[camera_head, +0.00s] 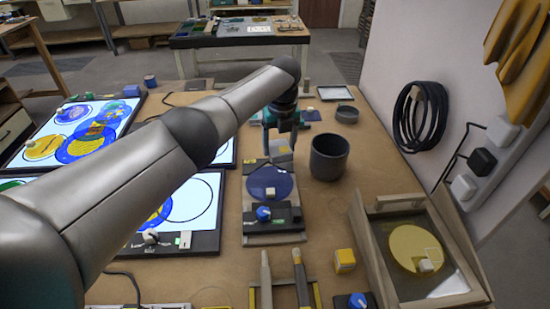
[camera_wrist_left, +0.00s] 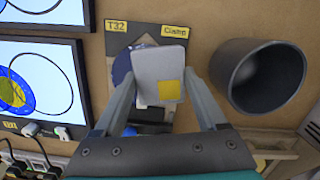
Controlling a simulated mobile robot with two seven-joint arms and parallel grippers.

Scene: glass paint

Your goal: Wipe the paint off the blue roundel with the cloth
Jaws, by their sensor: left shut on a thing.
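The blue roundel (camera_head: 262,181) lies in a dark clamp fixture with a blue knob (camera_head: 264,214) at its front. A small pale block or patch (camera_head: 270,191) shows on the roundel. My left gripper (camera_head: 281,146) is above the far edge of the fixture, shut on a pale grey cloth pad with a yellow square. In the left wrist view the cloth (camera_wrist_left: 156,66) is between the fingers of the gripper (camera_wrist_left: 157,88) and hides most of the roundel (camera_wrist_left: 121,66). I cannot tell whether the cloth touches the glass. My right gripper is not in view.
A dark grey cup (camera_head: 329,158) stands right of the fixture. Lit panels with coloured glass (camera_head: 190,240) lie to the left. A framed tray with a yellow roundel (camera_head: 409,244) is at front right, beside a yellow block (camera_head: 345,260). Tools (camera_head: 300,280) lie in front.

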